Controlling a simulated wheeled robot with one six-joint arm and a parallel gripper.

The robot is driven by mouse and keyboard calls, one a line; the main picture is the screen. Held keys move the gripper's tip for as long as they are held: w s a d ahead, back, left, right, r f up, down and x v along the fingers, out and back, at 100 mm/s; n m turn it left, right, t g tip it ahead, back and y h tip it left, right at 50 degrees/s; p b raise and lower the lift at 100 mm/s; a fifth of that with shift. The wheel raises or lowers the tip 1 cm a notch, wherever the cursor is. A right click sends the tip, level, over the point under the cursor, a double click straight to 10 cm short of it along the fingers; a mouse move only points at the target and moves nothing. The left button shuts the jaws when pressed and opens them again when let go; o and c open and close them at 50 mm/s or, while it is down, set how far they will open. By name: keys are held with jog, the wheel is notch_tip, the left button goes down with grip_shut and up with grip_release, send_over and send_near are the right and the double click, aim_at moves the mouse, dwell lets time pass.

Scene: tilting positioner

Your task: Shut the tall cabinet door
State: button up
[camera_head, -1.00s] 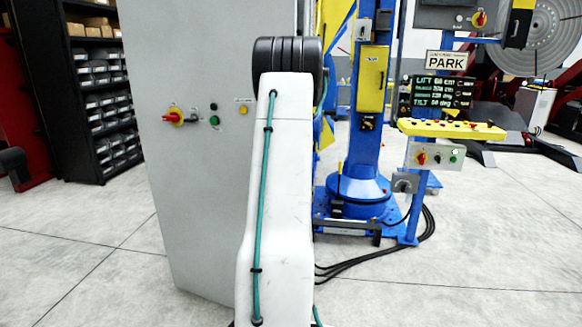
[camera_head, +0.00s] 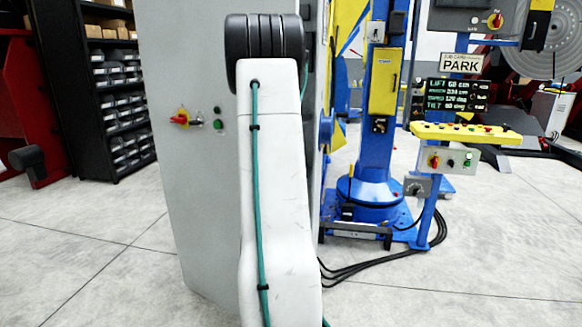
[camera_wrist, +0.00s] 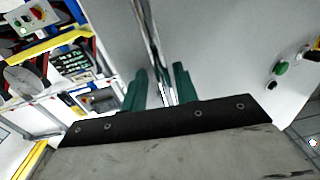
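The tall grey cabinet (camera_head: 195,200) stands at the left centre of the head view, partly hidden behind my arm. Its large front panel carries a red and yellow switch and small buttons, and looks like the door. In the wrist view the panel with the buttons (camera_wrist: 235,50) is on the right. A narrow upright edge (camera_wrist: 148,30) runs down toward my gripper (camera_wrist: 160,92). Its two green fingers are apart, one on each side of the line of that edge. I cannot tell whether either finger touches it. The head view does not show the gripper.
A blue positioner column (camera_head: 380,130) stands right of the cabinet, with a yellow-topped control panel (camera_head: 470,133) beside it. Black cables (camera_head: 385,258) lie on the floor. A black shelf rack (camera_head: 85,110) stands at the left. The floor in front is clear.

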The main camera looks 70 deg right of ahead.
jog(key=s+d+g, duration=0.1)
jog(key=d, duration=0.7)
jog(key=shift+f, duration=0.3)
jog(key=shift+c, duration=0.3)
grip_shut()
dwell(0.8)
jog(key=shift+o, duration=0.3)
grip_release()
